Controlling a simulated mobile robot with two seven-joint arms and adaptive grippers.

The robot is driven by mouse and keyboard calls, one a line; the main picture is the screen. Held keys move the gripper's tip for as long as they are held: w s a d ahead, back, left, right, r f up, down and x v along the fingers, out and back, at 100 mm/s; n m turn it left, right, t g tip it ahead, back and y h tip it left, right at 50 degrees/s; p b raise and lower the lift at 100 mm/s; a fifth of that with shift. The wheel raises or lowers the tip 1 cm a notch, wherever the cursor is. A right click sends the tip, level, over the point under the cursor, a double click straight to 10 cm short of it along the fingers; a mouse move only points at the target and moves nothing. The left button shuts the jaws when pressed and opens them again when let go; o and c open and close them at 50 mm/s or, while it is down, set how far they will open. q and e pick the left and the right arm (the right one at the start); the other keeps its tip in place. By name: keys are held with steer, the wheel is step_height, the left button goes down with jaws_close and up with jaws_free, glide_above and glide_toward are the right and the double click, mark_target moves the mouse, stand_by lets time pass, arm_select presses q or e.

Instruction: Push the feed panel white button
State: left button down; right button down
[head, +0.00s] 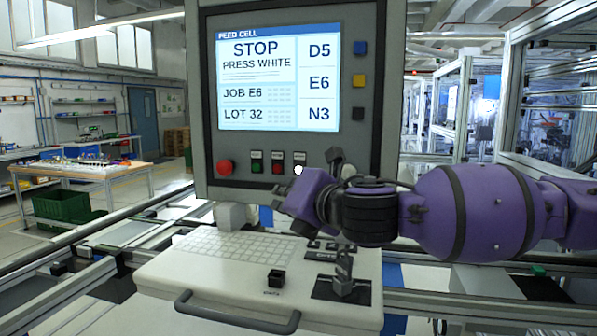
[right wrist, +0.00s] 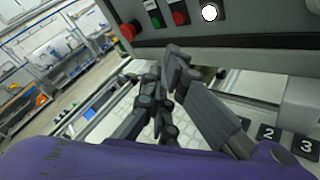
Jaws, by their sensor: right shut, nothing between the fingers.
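The feed panel (head: 290,185) stands upright, with a lit screen reading "STOP PRESS WHITE". Its white button (head: 299,170) is at the right end of the lower button row, and also shows at the top of the right wrist view (right wrist: 210,13). My left gripper is not in view.
Left of the white button are a red button (head: 277,167), a green button (head: 256,167) and a red mushroom button (head: 225,168). Blue, yellow and dark buttons line the right side.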

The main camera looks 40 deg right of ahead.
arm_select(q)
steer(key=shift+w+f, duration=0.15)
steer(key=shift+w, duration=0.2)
arm_select(e)
steer(key=w+d, duration=0.4)
steer(key=d, duration=0.1)
steer(key=shift+w, duration=0.2)
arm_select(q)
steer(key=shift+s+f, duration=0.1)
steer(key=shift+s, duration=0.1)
arm_select(e)
steer(key=shift+d, duration=0.1)
stand_by(0.7)
steer(key=shift+w+d, duration=0.25)
steer(key=shift+d, duration=0.05)
